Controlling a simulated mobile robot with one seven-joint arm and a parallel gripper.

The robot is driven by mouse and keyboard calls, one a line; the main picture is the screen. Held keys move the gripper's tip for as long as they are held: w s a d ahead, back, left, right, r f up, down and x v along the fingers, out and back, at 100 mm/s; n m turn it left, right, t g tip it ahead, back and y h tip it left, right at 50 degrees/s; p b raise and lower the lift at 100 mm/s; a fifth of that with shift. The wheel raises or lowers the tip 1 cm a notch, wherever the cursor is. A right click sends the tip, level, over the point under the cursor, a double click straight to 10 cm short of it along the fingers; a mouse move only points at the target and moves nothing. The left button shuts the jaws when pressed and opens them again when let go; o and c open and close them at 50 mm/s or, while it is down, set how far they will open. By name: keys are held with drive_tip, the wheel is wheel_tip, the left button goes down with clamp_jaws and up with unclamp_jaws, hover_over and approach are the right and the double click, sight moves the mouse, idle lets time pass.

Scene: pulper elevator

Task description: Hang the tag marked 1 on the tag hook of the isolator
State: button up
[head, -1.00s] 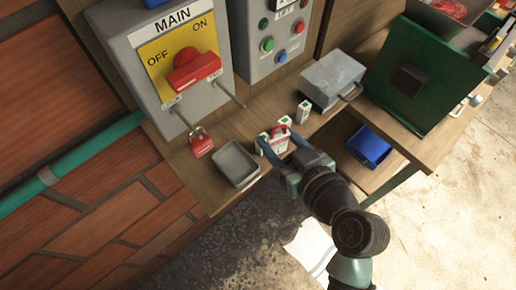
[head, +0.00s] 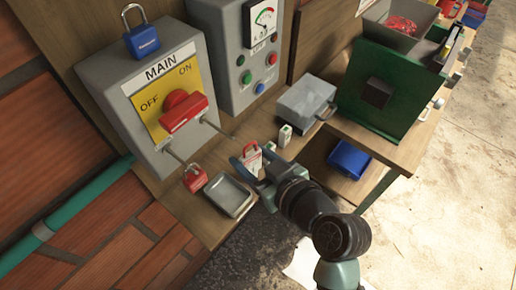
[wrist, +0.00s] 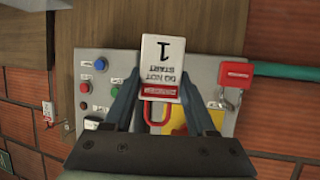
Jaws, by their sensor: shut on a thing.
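My gripper (head: 253,166) is shut on the white tag marked 1 (wrist: 162,60). The tag shows upside down between the fingertips in the wrist view, with "DO NOT START", a red band and a red loop (wrist: 157,118). In the head view the tag (head: 253,160) is above the shelf, right of the grey tray. The grey isolator (head: 128,92) has a red switch handle on a yellow plate. Its bare right rod (head: 219,130), seemingly the tag hook, is up and left of my gripper. A red padlock (head: 195,179) hangs at the left rod.
A grey tray (head: 222,203) lies on the shelf below the isolator. A grey box (head: 305,102), green machine (head: 385,95) and blue bin (head: 348,159) are further right. A blue padlock (head: 141,42) is atop the isolator.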

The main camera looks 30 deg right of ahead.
drive_tip(key=w+a+f, duration=0.1)
drive_tip(key=w+a, duration=0.1)
drive_tip(key=w, duration=0.3)
drive_tip(key=shift+w+f+b, duration=0.2)
drive_tip(key=shift+w+b, duration=0.05)
drive_tip(key=shift+b, duration=0.1)
idle(0.3)
idle(0.6)
drive_tip(key=o, duration=1.4)
drive_tip(key=shift+s, duration=0.15)
drive_tip(key=b+v, duration=0.3)
drive_tip(key=v, duration=0.8)
drive_tip(key=shift+s+b, duration=0.1)
drive_tip(key=shift+b, duration=0.3)
drive_tip(key=shift+v, duration=0.8)
